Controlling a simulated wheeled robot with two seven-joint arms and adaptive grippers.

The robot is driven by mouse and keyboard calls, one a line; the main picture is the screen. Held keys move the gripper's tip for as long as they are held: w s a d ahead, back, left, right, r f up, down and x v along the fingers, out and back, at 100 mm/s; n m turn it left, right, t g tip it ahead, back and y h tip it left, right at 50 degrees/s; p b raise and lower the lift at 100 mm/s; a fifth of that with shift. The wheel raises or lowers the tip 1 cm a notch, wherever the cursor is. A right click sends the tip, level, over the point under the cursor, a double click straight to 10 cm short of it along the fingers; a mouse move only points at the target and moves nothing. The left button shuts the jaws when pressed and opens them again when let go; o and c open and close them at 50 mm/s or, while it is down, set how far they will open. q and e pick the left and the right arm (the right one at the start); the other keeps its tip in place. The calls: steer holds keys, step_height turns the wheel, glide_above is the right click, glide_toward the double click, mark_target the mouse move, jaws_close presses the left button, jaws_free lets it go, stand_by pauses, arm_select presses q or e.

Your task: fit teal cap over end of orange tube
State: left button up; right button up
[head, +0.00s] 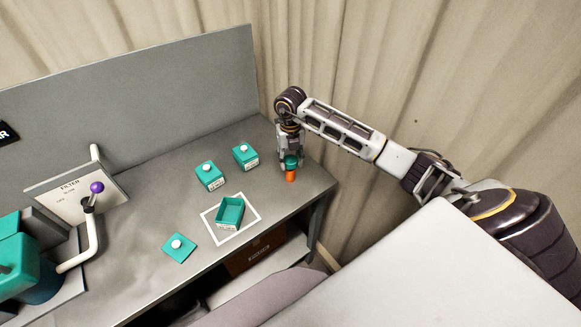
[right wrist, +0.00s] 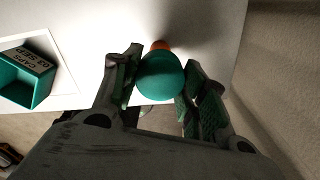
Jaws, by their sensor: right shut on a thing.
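The teal cap (head: 291,161) is between the fingers of my right gripper (head: 290,158), near the right end of the grey table. In the right wrist view the teal cap (right wrist: 161,77) has a rounded top and sits between the two fingertips of the gripper (right wrist: 162,80). The orange tube (head: 290,176) shows directly below the cap, and a small part of it (right wrist: 161,45) shows past the cap's edge in the wrist view. The cap hides the tube's upper end, so how far it is seated cannot be told. My left gripper is not in view.
An open teal box (head: 230,213) stands inside a white square outline. Two closed teal boxes (head: 209,176) (head: 245,155) stand behind it. A teal lid with a white knob (head: 179,248) lies at the front. A filter panel with a purple-knobbed lever (head: 96,188) is at left.

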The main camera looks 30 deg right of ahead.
mark_target(290, 161)
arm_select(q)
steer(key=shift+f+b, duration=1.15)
arm_select(e)
steer(key=shift+f, duration=1.85)
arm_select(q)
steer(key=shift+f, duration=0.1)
arm_select(e)
steer(key=shift+f, duration=0.15)
steer(key=o, duration=0.8)
steer(key=shift+o, duration=0.2)
steer(key=shift+r, duration=0.2)
